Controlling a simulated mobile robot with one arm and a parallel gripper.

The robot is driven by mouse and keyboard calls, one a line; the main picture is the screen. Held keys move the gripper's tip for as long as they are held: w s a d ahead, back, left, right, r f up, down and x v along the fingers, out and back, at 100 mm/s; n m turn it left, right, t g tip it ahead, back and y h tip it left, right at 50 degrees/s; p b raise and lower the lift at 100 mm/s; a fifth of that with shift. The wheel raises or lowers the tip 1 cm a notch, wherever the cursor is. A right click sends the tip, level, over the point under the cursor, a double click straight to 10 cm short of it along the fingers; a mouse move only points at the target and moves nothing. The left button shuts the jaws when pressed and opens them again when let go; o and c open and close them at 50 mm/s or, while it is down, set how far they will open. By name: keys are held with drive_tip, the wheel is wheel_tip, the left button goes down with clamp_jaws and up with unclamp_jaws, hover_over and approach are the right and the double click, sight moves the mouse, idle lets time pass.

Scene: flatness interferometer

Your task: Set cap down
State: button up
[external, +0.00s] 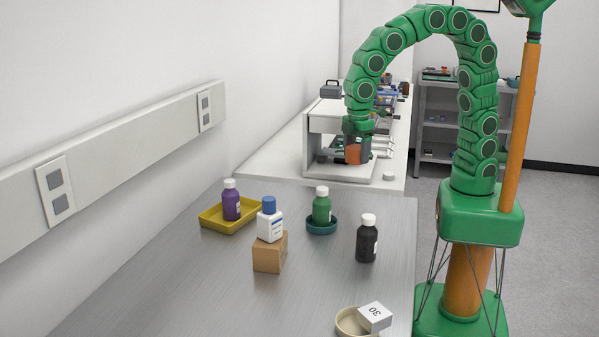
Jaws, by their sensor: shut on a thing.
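My gripper (357,152) points down at the white instrument (312,150) on the pale bench, at or just in front of its opening. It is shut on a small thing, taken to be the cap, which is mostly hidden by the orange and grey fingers. I cannot tell whether the held thing touches the surface below. A small white round piece (389,176) lies on the bench just right of the instrument's base; I cannot tell what it is.
The near metal table (180,285) holds a purple bottle (231,203) in a yellow tray (212,222), a blue-capped white bottle (269,224) on a box (268,256), a green bottle (322,208) in a teal dish, a black bottle (367,243) and a white block (375,317) on a cream dish.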

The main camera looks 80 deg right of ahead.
drive_tip(key=s+a+n, duration=0.3)
drive_tip(key=s+a, duration=0.1)
drive_tip(key=s, duration=0.6)
drive_tip(key=s+a+n, duration=0.2)
drive_tip(key=s+a, duration=0.2)
drive_tip(key=s, duration=0.6)
hover_over(386, 232)
drive_tip(key=shift+d+f, duration=0.15)
drive_tip(key=shift+f, duration=6.15)
drive_tip(key=shift+f, duration=0.1)
drive_tip(key=o, duration=1)
